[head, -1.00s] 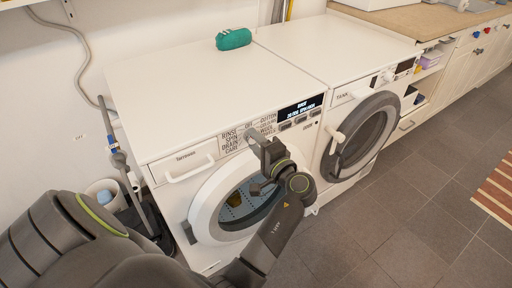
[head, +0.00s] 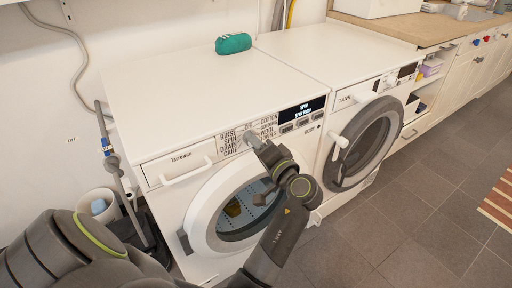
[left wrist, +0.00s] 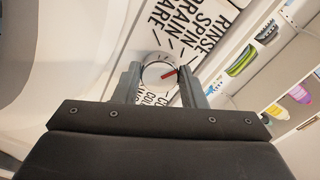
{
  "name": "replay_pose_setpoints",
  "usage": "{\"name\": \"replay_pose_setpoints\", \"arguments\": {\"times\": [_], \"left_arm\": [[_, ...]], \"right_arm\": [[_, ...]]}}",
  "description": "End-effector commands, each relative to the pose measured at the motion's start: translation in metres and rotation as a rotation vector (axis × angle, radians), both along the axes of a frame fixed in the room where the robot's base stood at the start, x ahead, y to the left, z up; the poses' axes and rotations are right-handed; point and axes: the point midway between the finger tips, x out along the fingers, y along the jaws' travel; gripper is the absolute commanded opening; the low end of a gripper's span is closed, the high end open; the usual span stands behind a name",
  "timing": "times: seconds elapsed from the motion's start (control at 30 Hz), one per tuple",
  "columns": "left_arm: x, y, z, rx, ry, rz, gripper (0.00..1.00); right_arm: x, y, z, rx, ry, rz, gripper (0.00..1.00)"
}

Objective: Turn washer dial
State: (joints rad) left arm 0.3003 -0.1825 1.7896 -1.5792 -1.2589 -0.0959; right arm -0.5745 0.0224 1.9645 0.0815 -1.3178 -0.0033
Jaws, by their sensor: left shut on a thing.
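The front-loading washer (head: 168,108) on the left has a row of programme labels on its panel. Its round white dial (left wrist: 155,72) with a red pointer shows in the left wrist view between my fingers. The pointer is aimed to the picture's right, on the side of the RINSE, SPIN and DRAIN labels. My left gripper (head: 254,142) reaches up to the panel and is shut on the dial; it also shows in the left wrist view (left wrist: 160,84). In the head view the gripper mostly hides the dial. The washer's lit display (head: 302,109) appears to read SPIN. My right gripper is not in view.
A second machine (head: 345,98) with a round door stands to the right. A green pouch (head: 233,44) lies on top at the back.

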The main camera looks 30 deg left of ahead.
Motion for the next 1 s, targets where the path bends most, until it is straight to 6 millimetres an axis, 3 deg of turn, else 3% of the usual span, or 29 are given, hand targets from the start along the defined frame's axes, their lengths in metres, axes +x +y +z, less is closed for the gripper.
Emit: {"name": "replay_pose_setpoints", "arguments": {"times": [0.57, 0.6, 0.77, 1.0], "left_arm": [[-0.0001, 0.0, -0.0007, -0.009, -0.018, 0.0, 0.15], [-0.0001, 0.0, -0.0007, -0.009, -0.018, 0.0, 0.39], [-0.0001, 0.0, -0.0005, -0.009, -0.018, 0.0, 0.59], [0.0, 0.0, -0.0003, -0.008, -0.018, 0.0, 0.59]], "right_arm": [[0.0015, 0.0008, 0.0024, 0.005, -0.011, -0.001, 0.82], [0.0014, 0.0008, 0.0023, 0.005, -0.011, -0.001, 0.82], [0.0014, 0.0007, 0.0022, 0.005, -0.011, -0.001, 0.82], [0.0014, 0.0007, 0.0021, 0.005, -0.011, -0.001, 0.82]]}}
